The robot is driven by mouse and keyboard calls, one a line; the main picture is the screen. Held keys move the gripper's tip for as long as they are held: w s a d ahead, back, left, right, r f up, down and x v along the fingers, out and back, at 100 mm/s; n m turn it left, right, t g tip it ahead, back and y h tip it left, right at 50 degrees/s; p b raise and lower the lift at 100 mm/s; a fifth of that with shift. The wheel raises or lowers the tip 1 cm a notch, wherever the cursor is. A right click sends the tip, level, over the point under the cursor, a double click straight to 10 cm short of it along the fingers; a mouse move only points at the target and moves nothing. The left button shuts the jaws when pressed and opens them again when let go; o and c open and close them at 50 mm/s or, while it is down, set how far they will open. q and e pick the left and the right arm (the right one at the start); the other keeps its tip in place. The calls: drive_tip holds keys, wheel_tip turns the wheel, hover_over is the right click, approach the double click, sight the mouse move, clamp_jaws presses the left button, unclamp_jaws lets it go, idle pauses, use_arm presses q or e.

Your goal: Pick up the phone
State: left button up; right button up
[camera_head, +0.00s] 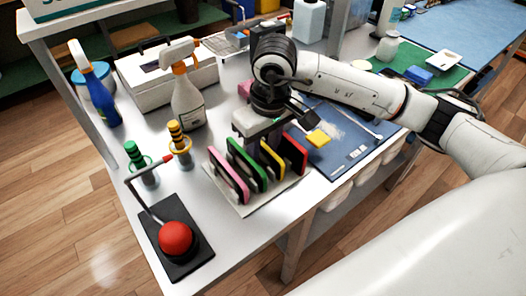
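Several phones in coloured cases stand upright on edge, side by side, in a light rack (250,208) near the table's front edge. From left to right I see a pink phone (229,176), a green phone (246,164), a yellow phone (269,158) and a red phone (293,152). My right gripper (264,150) points down at the back of the row, around the green and yellow phones. Its fingertips are partly hidden behind the phones, so I cannot tell whether it is open or touches one. My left gripper is out of view.
Two ringed posts (178,140), a white spray bottle (187,100) and a blue one (98,92) stand at left.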

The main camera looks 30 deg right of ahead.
sight(263, 143)
clamp_jaws()
drive_tip(key=shift+r, duration=0.15)
wheel_tip(263, 143, up, 10)
drive_tip(key=shift+f, duration=0.1)
idle(0.3)
